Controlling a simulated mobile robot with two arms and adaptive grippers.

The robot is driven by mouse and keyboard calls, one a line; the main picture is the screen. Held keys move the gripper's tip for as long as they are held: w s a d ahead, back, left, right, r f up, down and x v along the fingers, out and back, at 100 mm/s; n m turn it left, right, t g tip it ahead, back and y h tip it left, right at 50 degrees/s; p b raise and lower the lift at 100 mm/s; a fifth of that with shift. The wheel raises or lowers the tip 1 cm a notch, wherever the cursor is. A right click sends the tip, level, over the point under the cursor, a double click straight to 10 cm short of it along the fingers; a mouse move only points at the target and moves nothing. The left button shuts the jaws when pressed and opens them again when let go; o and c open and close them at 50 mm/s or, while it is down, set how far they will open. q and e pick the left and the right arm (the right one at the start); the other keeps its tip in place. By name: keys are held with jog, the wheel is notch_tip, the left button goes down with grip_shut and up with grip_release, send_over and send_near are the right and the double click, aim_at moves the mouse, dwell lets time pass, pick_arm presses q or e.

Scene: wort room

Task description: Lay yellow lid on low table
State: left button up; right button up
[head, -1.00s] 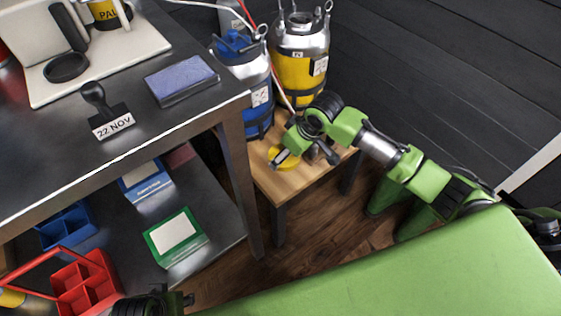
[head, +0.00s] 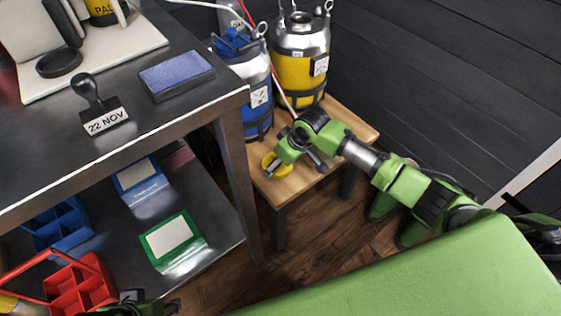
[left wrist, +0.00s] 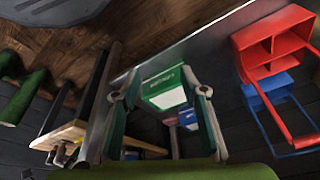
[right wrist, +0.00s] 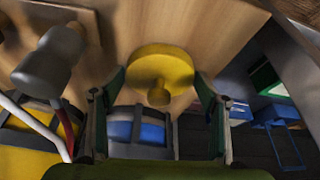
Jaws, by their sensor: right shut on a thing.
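The yellow lid (head: 284,172) is a round disc with a knob, at the front part of the wooden low table (head: 300,188). My right gripper (head: 272,166) is shut on the lid, partly covering it in the head view. In the right wrist view the lid (right wrist: 160,62) shows between the fingers (right wrist: 160,88), its knob towards me and bare wood behind it. It is at or just above the tabletop; I cannot tell if it touches. My left gripper (left wrist: 165,95) is open and empty, its fingers wide apart.
A blue keg (head: 258,95) and a yellow keg (head: 298,68) stand at the table's back, with a red hose and a white hose near them. The steel bench (head: 130,140) is close on the left. A red caddy (head: 80,285) and a green box (head: 172,240) are on its lower shelf.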

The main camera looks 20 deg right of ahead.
jog(key=shift+f, duration=0.1)
jog(key=o, duration=1.3)
jog(key=shift+c, duration=0.2)
